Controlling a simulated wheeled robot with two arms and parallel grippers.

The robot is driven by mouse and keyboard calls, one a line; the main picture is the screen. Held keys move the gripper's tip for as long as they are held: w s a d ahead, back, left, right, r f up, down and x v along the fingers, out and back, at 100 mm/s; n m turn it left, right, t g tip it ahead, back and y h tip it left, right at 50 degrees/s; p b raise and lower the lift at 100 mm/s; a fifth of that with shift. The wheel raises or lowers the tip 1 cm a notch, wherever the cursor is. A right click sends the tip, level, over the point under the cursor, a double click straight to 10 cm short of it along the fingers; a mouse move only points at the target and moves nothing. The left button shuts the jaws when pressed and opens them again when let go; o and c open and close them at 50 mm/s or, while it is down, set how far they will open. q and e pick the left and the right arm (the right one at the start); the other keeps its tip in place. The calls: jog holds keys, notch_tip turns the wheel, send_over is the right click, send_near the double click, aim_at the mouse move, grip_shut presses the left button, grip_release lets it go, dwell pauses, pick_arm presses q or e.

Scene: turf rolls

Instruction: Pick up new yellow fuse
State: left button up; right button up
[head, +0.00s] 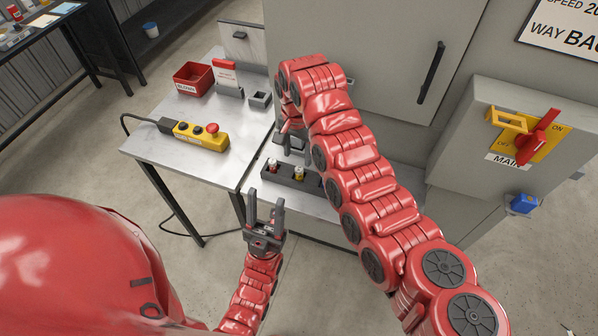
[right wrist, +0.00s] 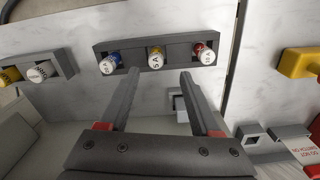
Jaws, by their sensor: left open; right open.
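A dark grey rack (head: 284,178) on the table holds a red fuse (head: 272,165) and a yellow fuse (head: 299,173); my right arm hides its right part. In the right wrist view the rack (right wrist: 130,46) shows three fuses: blue, yellow (right wrist: 154,57) and red. The yellow one is in the middle, just beyond and between the fingertips of my right gripper (right wrist: 160,75). That gripper is open, empty and apart from the fuse. My left gripper (head: 265,212) is open and empty, in front of the table edge.
A yellow button box (head: 200,136), a red bin (head: 194,78) and a small grey holder (head: 260,100) stand on the table. A grey cabinet (head: 375,60) rises behind.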

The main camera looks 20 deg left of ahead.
aim_at(299, 169)
jog(key=shift+f, duration=0.5)
jog(key=shift+d+f+p, duration=0.1)
jog(key=shift+f+p, duration=0.35)
jog(key=shift+p, duration=0.25)
jog(key=f, duration=0.1)
jog(key=f+p, duration=0.2)
jog(key=shift+s+d+f, duration=0.2)
jog(key=shift+d+f, duration=0.05)
jog(key=shift+f, duration=0.05)
jog(key=shift+w+f, duration=0.1)
jog(key=shift+f, duration=0.2)
grip_shut()
